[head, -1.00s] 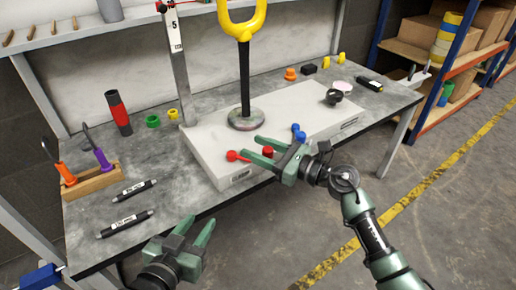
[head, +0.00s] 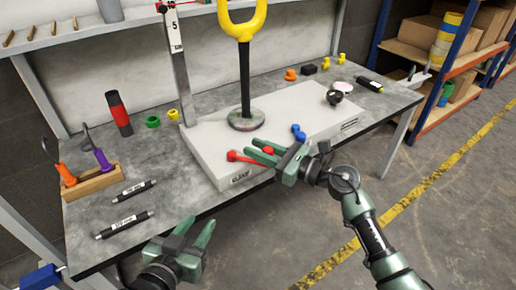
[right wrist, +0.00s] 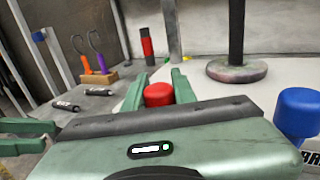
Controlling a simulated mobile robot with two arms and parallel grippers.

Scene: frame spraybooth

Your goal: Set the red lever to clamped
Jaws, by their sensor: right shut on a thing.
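The red lever (head: 234,156) lies along the front of the white base block (head: 203,152). Its rounded red knob (right wrist: 158,95) stands between the two green fingers of my right gripper (head: 250,146) in the right wrist view. The right gripper is shut on that knob. The fingers hide part of the lever, and I cannot tell its exact setting. A label (head: 240,178) on the block's front face below the lever is too small to read surely. My left gripper (head: 200,220) is open and empty in front of the table's near edge.
A blue lever (head: 299,132) sits just right of my right gripper on the block. A yellow-topped black post (head: 245,85) rises behind it. A wooden tool rack (head: 92,181) and two black pens (head: 124,223) lie at the left. The grey bench between is clear.

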